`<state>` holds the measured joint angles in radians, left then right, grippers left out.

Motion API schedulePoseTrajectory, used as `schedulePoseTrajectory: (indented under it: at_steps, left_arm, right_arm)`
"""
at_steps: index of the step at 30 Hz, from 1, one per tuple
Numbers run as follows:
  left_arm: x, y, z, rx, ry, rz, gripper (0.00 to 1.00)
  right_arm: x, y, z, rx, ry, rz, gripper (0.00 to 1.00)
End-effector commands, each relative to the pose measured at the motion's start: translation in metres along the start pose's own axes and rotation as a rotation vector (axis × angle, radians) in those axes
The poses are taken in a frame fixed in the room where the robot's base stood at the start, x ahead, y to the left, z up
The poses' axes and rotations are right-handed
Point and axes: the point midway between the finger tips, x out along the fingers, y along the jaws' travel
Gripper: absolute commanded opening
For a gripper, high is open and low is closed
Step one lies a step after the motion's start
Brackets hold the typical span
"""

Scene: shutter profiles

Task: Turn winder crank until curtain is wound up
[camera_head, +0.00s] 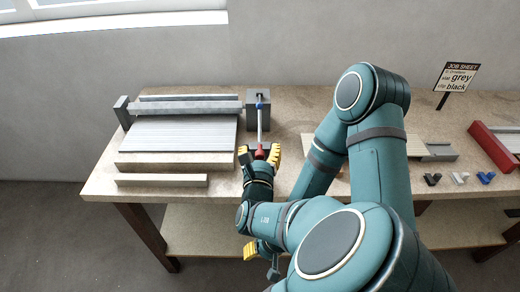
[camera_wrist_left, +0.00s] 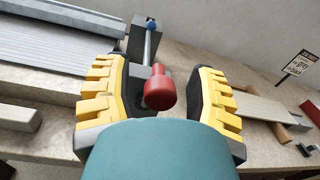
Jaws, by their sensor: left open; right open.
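The winder crank has a blue hub on a dark grey block, a silver arm (camera_head: 260,127) pointing towards me, and a red knob (camera_head: 260,154) at its end. The grey slatted curtain (camera_head: 180,135) lies spread out below the grey roller (camera_head: 185,108). My left gripper (camera_head: 260,158) is open, with its yellow fingers on either side of the red knob. In the left wrist view the knob (camera_wrist_left: 159,92) sits between the fingers, with gaps on both sides. My right gripper (camera_head: 262,252) is low, in front of the table edge, partly hidden by my arm.
A pale strip (camera_head: 162,180) lies along the table's front left. A job sheet sign (camera_head: 457,78) stands at the back right. Small black, grey and blue parts (camera_head: 460,178) and a red box (camera_head: 495,145) are at the right. My arm covers the table's middle.

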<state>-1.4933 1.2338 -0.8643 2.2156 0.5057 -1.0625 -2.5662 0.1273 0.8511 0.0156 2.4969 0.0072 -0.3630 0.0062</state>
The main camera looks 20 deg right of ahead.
Motion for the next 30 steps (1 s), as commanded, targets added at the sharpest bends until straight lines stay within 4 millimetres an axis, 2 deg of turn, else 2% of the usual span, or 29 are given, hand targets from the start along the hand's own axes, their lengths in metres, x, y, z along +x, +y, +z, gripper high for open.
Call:
schedulePoseTrajectory:
  at_steps: [1, 4, 5, 20, 30]
  left_arm:
    - [0.0, 0.0, 0.0, 0.0, 0.0, 0.0, 0.38]
    - [0.0, 0.0, 0.0, 0.0, 0.0, 0.0, 0.03]
    - [0.0, 0.0, 0.0, 0.0, 0.0, 0.0, 0.0]
    - [-0.001, 0.001, -0.001, -0.018, 0.001, 0.0, 0.0]
    - [-0.001, 0.014, -0.003, -0.201, -0.005, 0.002, 0.0]
  right_arm:
    - [0.0, 0.0, 0.0, 0.0, 0.0, 0.0, 0.47]
    - [0.0, 0.0, 0.0, 0.0, 0.0, 0.0, 0.47]
    - [0.0, 0.0, 0.0, 0.0, 0.0, 0.0, 0.47]
    - [0.001, 0.0, 0.0, 0.0, 0.0, 0.0, 0.47]
    - [0.011, 0.004, 0.004, -0.003, -0.009, -0.001, 0.47]
